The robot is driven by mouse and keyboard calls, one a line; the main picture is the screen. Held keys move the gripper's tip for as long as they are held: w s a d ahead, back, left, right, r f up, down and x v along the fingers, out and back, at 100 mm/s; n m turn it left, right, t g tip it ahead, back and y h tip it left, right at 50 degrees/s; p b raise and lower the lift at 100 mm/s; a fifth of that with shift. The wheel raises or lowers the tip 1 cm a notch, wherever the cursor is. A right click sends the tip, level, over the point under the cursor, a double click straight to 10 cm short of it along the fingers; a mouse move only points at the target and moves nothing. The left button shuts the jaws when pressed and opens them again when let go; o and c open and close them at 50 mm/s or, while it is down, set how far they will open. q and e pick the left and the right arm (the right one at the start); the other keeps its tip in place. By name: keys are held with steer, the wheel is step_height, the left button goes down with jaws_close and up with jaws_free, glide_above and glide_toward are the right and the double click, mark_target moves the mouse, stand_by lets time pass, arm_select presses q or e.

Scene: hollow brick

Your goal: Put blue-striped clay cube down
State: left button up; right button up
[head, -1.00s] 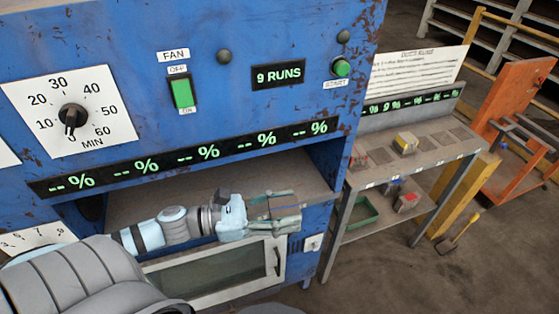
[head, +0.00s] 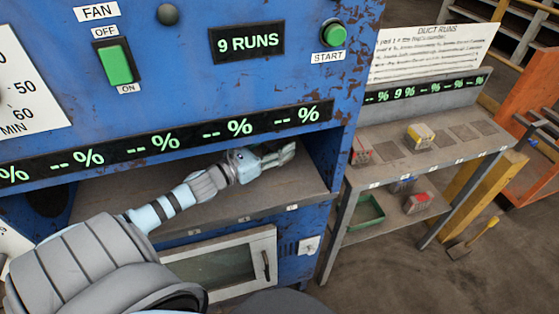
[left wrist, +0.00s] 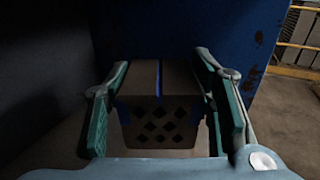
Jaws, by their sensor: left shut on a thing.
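My left gripper (head: 278,155) reaches into the open bay of the blue machine, above the grey shelf (head: 240,200) and near its right wall. In the left wrist view its two green fingers (left wrist: 165,115) are shut on the blue-striped clay cube (left wrist: 142,80), one on each side. The cube is dark grey-brown, with a blue stripe along its top and a lattice of dark holes in its near face. In the head view I cannot make the cube out clearly at the fingers. I cannot tell whether it touches the shelf. My right gripper is not in view.
The shelf's front part is bare. Below it is a door with a window (head: 220,270). A grey side table (head: 400,165) stands at the right, with a red-marked block (head: 361,152) and a yellow-marked block (head: 420,137). A green tray (head: 368,212) sits on its lower level.

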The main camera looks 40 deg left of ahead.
mark_target(279, 173)
arm_select(q)
steer(key=f, duration=0.1)
steer(key=w+f, duration=0.1)
steer(key=shift+w+a+f+b, duration=0.1)
steer(key=shift+w+f+b, duration=0.1)
steer(key=shift+f+b, duration=0.2)
steer(key=f, duration=0.1)
steer(key=s+f+b, duration=0.1)
steer(key=f, duration=0.1)
steer(key=shift+f, duration=0.15)
steer(key=shift+w+f, duration=0.25)
steer(key=shift+w, duration=0.1)
steer(key=shift+f, duration=0.25)
steer(key=o, duration=1.2)
steer(key=shift+s+r, duration=0.1)
steer(key=shift+c, duration=0.2)
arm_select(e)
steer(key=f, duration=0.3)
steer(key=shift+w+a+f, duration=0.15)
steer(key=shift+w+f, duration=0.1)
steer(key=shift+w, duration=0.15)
